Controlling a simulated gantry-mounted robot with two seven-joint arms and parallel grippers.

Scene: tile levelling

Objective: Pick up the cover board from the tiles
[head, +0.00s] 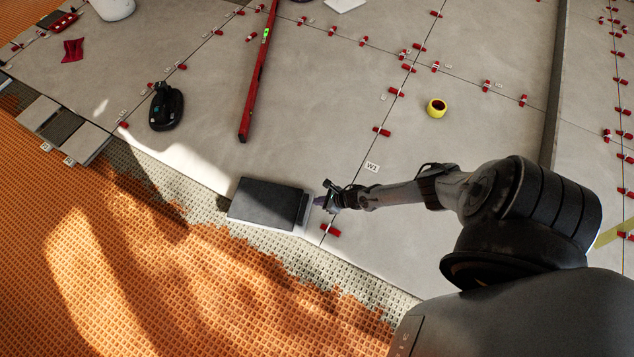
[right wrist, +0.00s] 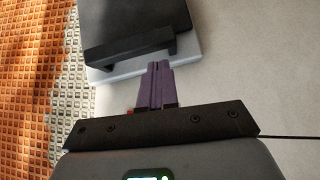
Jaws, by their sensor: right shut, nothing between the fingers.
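The dark cover board (head: 265,201) lies flat near the tile edge in the head view, on a lighter slab or tile edge that shows along its near side. In the right wrist view the dark board (right wrist: 128,20) is at the top, with a raised dark handle bar (right wrist: 130,46) along its near side. My right gripper (head: 322,201) is at the right end of the board. Its purple fingers (right wrist: 157,84) are together and empty, pointing at the handle from just short of it. I cannot tell whether they touch it. My left gripper is not in view.
A red spirit level (head: 259,70) lies on the tiles beyond the board. A black tool (head: 166,107) stands left of it, and a yellow tape roll (head: 437,107) lies to the right. Red clips (head: 330,229) line the joints. Orange matting (head: 150,270) covers the near left floor.

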